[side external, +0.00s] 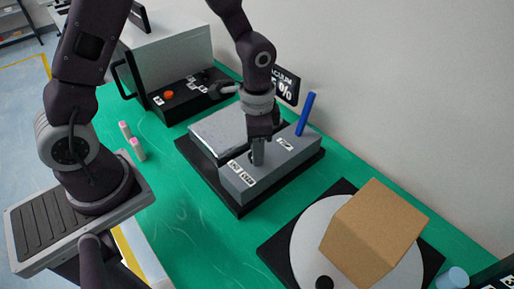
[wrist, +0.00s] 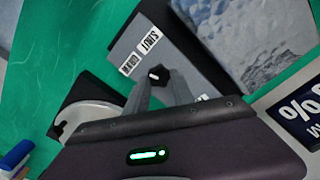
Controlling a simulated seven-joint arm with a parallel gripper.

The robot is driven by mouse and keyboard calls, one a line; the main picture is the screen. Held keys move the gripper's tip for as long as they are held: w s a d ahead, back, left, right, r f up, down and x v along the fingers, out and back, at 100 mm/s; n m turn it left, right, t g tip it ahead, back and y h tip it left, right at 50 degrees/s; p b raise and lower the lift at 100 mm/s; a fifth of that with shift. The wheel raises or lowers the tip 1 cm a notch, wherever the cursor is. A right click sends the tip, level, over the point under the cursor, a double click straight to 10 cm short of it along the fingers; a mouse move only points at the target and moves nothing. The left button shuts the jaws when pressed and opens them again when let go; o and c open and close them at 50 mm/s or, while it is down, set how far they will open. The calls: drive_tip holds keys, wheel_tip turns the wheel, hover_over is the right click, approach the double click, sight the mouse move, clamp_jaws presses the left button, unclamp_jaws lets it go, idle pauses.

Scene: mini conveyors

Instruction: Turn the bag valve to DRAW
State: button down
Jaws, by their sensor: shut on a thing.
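The bag valve is a small dark knob (wrist: 158,75) with a white mark, on top of a grey block (side external: 288,165). My gripper (side external: 257,157) points down onto the block, and its fingers hide most of the knob in the side view. In the wrist view my gripper (wrist: 160,88) has its two fingertips closed on the knob. The white mark sits toward the knob's left in that view. Two white labels (wrist: 138,52) lie up and left of the knob. Their small print is hard to read, so I cannot tell which is DRAW.
A grey textured slab (side external: 220,132) lies beside the block. A blue stick (side external: 305,114) stands behind it, near a percent display (side external: 285,86). A cardboard box (side external: 373,234) sits on a white disc (side external: 304,240) at right. A grey machine (side external: 170,60) stands at back left. The green front is mostly clear.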

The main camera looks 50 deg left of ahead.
drive_tip(key=shift+n, duration=1)
drive_tip(key=c, duration=1.1)
unclamp_jaws()
drive_tip(key=shift+r, duration=0.1)
wheel_tip(320, 180, up, 7)
drive_tip(key=shift+f, duration=0.1)
